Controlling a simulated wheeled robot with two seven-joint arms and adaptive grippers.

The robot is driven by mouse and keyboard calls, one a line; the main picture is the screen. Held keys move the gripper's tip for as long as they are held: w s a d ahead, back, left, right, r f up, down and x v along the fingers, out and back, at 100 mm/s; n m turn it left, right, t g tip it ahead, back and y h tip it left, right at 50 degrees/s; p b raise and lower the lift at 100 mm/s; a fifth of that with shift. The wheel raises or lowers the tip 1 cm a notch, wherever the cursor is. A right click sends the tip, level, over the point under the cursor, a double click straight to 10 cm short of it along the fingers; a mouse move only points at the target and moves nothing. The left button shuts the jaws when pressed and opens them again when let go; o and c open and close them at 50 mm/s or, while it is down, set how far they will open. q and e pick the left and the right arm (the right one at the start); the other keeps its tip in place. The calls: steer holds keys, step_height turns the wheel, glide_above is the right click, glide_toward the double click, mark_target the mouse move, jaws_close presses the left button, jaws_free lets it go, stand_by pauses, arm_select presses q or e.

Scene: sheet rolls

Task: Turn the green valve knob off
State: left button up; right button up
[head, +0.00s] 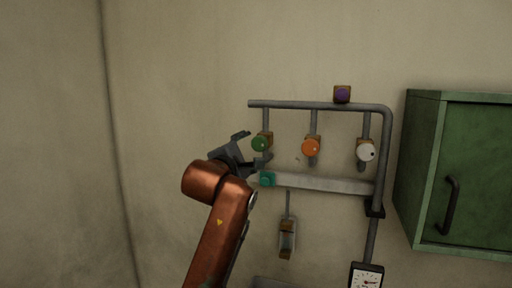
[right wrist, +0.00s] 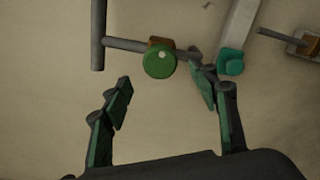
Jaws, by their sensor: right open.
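The green valve knob (head: 259,144) is a round green disc with a pale dot, on a brass body at the left end of the pipe frame. It also shows in the right wrist view (right wrist: 160,62), beyond the fingertips and between their lines. My right gripper (head: 250,150) is just left of the knob in the head view. In the right wrist view my right gripper (right wrist: 163,92) is open, with nothing between its fingers. The right finger's tip is near the pipe stub beside the knob. Whether it touches the stub I cannot tell. My left gripper is not in view.
An orange knob (head: 311,147) and a white knob (head: 366,151) sit to the right. A teal knob (head: 267,179) is just below, on a pale bar (head: 325,184). A purple knob (head: 342,95) tops the frame. A green cabinet (head: 470,170) stands right; the left wall is bare.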

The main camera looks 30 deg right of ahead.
steer(key=v, duration=0.5)
steer(key=shift+s, duration=0.1)
stand_by(0.3)
